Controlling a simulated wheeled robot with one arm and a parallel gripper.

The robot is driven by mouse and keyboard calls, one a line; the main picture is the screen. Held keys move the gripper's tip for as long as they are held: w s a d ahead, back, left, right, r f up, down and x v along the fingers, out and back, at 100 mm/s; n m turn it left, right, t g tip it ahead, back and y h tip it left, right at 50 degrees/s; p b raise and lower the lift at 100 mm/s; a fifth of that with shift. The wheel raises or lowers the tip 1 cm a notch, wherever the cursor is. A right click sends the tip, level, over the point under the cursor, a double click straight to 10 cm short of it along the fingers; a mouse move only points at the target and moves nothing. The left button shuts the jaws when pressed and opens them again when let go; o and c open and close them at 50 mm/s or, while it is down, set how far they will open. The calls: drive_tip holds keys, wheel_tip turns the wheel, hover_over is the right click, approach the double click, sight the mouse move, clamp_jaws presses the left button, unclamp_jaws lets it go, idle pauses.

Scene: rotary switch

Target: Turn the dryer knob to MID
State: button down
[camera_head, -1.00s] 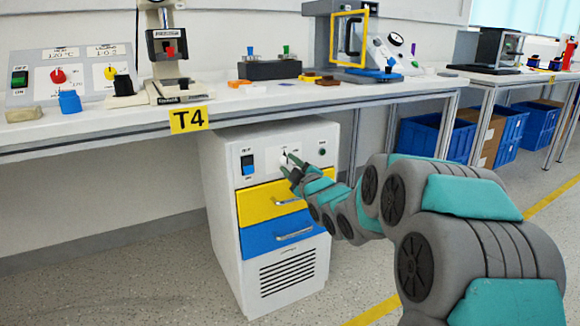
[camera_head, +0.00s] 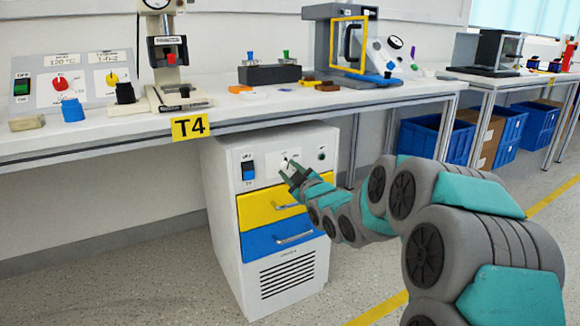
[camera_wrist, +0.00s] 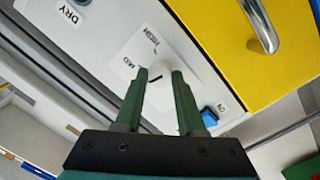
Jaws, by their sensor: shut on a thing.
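The white dryer knob (camera_wrist: 158,70) sits on a pale label plate on the front panel of the white dryer cabinet (camera_head: 222,180). In the wrist view, my gripper (camera_wrist: 160,76) has one green finger on each side of the knob and is shut on it. A MID label (camera_wrist: 129,63) is left of the knob, and another printed label (camera_wrist: 151,38) lies above it. Which label the knob points to cannot be told. In the head view, my gripper (camera_head: 290,169) reaches the upper panel and largely hides the knob.
A blue rocker switch (camera_head: 248,168) is left of the knob. A yellow drawer (camera_head: 255,208) and a blue drawer (camera_head: 258,243), both with metal handles, are below. The workbench (camera_head: 100,135) overhangs the cabinet. Open floor lies in front and to the left.

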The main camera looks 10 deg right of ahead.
drive_tip(key=m+p, duration=0.3)
drive_tip(key=m, duration=0.1)
drive_tip(key=shift+r+m+g, duration=0.15)
drive_tip(key=shift+m+g, duration=0.15)
drive_tip(key=m+p, duration=0.1)
drive_tip(key=m, duration=0.2)
drive_tip(key=shift+m+p, duration=0.35)
drive_tip(key=shift+m, duration=0.05)
drive_tip(key=shift+y, duration=0.4)
drive_tip(key=c, duration=0.5)
unclamp_jaws()
drive_tip(key=shift+s+d, duration=0.1)
drive_tip(key=shift+v, duration=3.8)
